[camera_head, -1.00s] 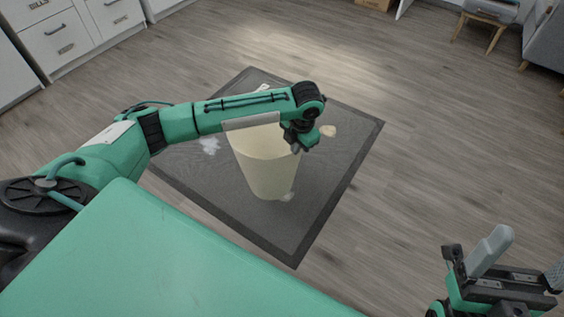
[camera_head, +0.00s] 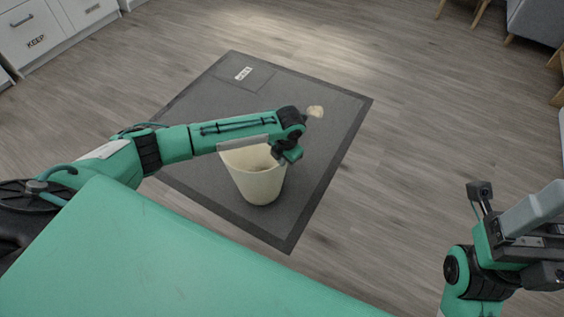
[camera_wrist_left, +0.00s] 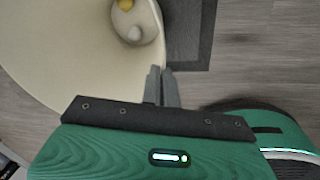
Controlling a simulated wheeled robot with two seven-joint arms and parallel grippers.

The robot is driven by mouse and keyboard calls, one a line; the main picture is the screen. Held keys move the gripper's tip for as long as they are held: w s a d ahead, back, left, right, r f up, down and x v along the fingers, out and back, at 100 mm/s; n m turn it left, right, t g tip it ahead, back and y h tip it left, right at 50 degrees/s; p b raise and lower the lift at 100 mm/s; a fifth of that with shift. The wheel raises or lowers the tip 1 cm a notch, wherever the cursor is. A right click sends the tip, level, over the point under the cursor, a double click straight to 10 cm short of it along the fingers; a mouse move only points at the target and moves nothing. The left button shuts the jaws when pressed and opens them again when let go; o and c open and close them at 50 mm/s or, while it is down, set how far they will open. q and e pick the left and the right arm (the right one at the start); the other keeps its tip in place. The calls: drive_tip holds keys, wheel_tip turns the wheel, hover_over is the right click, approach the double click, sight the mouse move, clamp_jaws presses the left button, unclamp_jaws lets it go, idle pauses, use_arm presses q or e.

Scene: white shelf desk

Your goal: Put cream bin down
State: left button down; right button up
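The cream bin (camera_head: 257,188) is upright over the grey mat (camera_head: 318,190), partly behind my left arm in the head view. Whether its base touches the mat is unclear. My left gripper (camera_head: 284,157) is at the bin's right rim. In the left wrist view, its narrow fingers (camera_wrist_left: 163,86) are close together on the bin's wall (camera_wrist_left: 75,50). My right gripper (camera_head: 540,225) is at the right edge, away from the bin, with one finger plain and the other partly cut off.
A beige crumpled item (camera_head: 315,112) shows on the mat beyond my left arm. A small label (camera_head: 243,73) lies at the mat's far end. White drawers (camera_head: 45,35) stand far left, a grey seat (camera_head: 535,28) far right. Wooden floor (camera_head: 420,120) right of the mat is clear.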

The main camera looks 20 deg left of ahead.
use_arm(q)
drive_tip(key=shift+f, duration=0.2)
drive_tip(key=c, duration=2.1)
unclamp_jaws()
drive_tip(key=shift+f, duration=0.15)
drive_tip(key=o, duration=0.4)
